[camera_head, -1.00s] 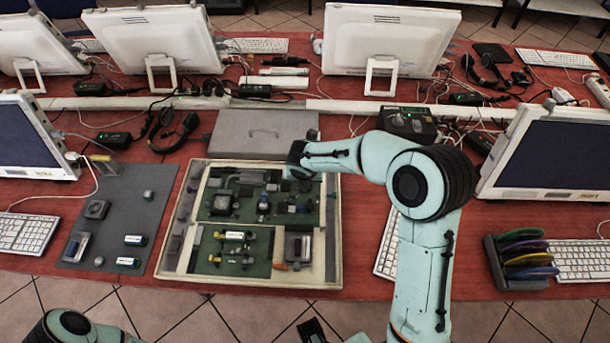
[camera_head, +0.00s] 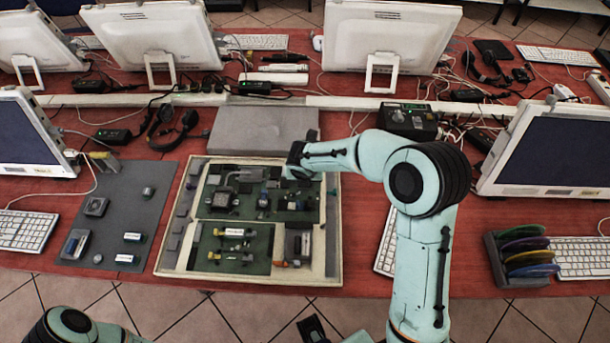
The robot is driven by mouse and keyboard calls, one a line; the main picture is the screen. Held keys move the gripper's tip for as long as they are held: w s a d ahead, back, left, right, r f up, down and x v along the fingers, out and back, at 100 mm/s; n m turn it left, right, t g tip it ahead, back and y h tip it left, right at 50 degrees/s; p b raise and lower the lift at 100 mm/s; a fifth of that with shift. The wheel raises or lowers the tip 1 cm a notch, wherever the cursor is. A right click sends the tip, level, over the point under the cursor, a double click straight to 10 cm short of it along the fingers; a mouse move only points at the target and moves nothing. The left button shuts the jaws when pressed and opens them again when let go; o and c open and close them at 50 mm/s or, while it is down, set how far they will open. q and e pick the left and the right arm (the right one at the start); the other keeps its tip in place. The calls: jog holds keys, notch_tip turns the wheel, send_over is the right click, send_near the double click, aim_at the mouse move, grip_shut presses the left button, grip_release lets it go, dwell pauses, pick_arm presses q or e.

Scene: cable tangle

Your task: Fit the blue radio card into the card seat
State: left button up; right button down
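An open pale case (camera_head: 337,275) with dark green circuit boards inside lies in the middle of the table. I cannot tell which is the radio card, nor make out the card seat. My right gripper (camera_head: 301,190) points down over the upper right part of the case. Its fingers are too small and dark to tell whether they are open or hold something.
A grey mat (camera_head: 140,205) with several small parts lies left of the case. A grey closed box (camera_head: 262,132) stands behind it. A rack of coloured discs (camera_head: 522,258) and a keyboard (camera_head: 580,262) are at the right. Monitors and cables crowd the back.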

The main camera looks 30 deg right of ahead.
jog(key=shift+f, duration=0.35)
dwell(0.3)
jog(key=shift+s+f+b, duration=0.35)
jog(key=shift+f+b, duration=0.05)
jog(key=shift+f, duration=0.1)
jog(key=c, duration=0.9)
grip_release()
jog(key=shift+w, duration=0.1)
jog(key=shift+f, duration=0.1)
jog(key=shift+d, duration=0.1)
jog(key=shift+r, duration=0.45)
jog(key=p+v, duration=0.2)
jog(key=v, duration=1.1)
jog(key=shift+w+a+r, duration=0.15)
jog(key=shift+a+r, duration=0.2)
jog(key=shift+a, duration=0.05)
